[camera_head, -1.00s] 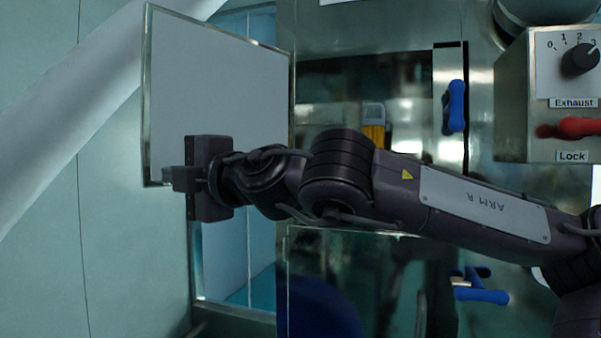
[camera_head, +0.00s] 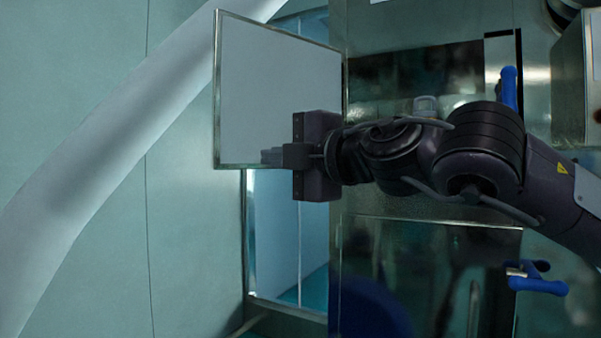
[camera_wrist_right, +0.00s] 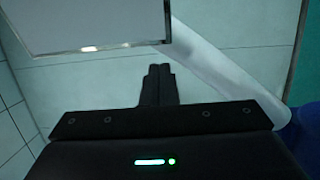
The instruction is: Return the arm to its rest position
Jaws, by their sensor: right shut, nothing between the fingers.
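My right gripper (camera_head: 272,156) is in the middle of the head view, in front of the lower right part of a pale square panel (camera_head: 275,85) with a metal frame. Its arm comes in from the right. In the right wrist view the gripper's fingers (camera_wrist_right: 158,70) lie together, shut and empty. The panel's lower edge (camera_wrist_right: 85,25) shows above and left of them, and I see no contact there. My left gripper is in no view.
A steel cabinet with dark glossy panels (camera_head: 400,240) stands right of the panel. It has blue handles (camera_head: 540,285) at upper and lower right. A pale diagonal pipe or beam (camera_head: 110,150) crosses the left. The pale green wall (camera_head: 200,260) at lower left is clear.

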